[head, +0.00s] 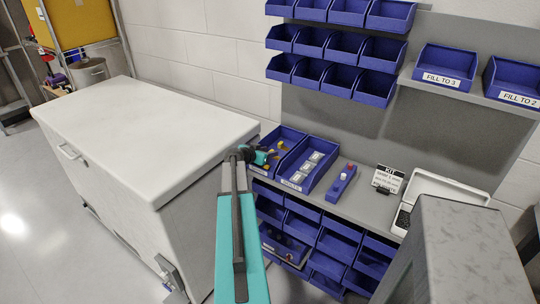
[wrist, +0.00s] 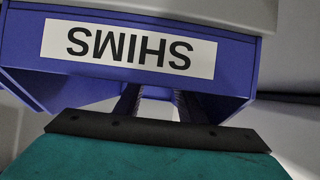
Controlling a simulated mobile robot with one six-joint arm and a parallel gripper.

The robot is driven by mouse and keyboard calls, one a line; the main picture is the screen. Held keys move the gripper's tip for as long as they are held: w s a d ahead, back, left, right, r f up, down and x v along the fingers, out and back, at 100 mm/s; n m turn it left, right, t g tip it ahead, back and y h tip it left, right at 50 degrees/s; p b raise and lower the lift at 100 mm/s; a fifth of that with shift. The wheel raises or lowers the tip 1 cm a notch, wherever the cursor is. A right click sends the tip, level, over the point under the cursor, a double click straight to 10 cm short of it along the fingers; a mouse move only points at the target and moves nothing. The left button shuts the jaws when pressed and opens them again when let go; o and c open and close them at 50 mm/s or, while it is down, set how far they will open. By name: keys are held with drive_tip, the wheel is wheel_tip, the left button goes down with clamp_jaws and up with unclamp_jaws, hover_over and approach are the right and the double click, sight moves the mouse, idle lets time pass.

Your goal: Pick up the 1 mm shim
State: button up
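A blue bin with a white label reading SHIMS fills the top of the wrist view (wrist: 28,45), upside down there. In the head view, a blue bin (head: 325,172) on the counter holds three small pale pieces (head: 307,166) in a row. I cannot tell which of them is the 1 mm shim. My gripper (head: 268,156) is over the left neighbouring bin, close to the bin with the pale pieces. In the wrist view my gripper's two dark fingers (wrist: 157,103) stand apart with a gap between them. Their tips are hidden by the labelled bin. I see nothing held.
The left blue bin (head: 292,134) holds small coloured parts. A large white cabinet (head: 140,130) is close on the left. More bins hang above and below.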

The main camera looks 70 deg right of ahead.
drive_tip(key=shift+c, duration=0.2)
idle(0.3)
clamp_jaws()
drive_tip(key=shift+r, duration=0.15)
wheel_tip(320, 180, up, 10)
drive_tip(key=b, duration=0.2)
idle(0.6)
